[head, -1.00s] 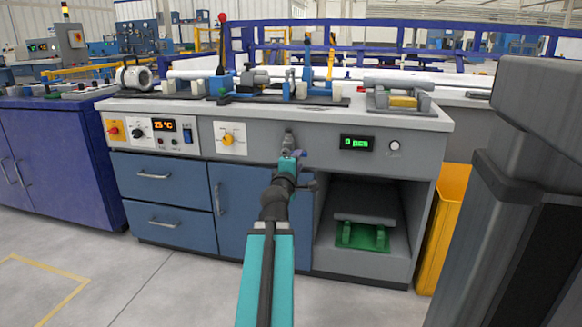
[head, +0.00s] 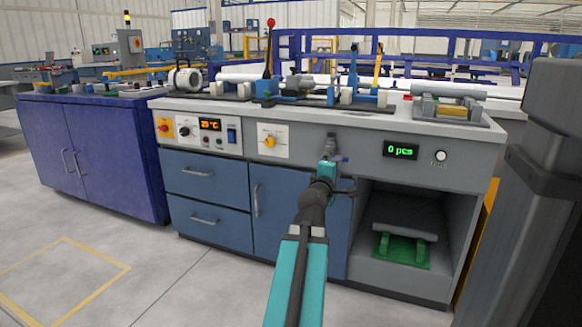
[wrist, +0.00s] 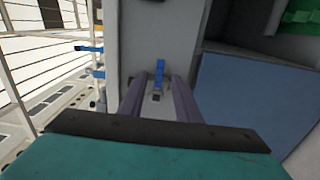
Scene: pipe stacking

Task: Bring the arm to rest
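My arm (head: 300,270) reaches forward from the bottom of the head view, with teal links and dark joints. My gripper (head: 331,146) is at its far end, small, in front of the workbench's grey front panel. I see no pipe in it. In the wrist view a teal and black part of my arm fills the bottom, and a small blue piece (wrist: 160,75) sits between two purple-grey bars.
The workbench (head: 350,125) carries pipes and clamps on top; its counter display (head: 401,150) reads 0 pcs. An open shelf (head: 400,225) holds a green stand (head: 402,250). A blue cabinet (head: 95,155) stands at left. Open floor (head: 150,285) lies front left.

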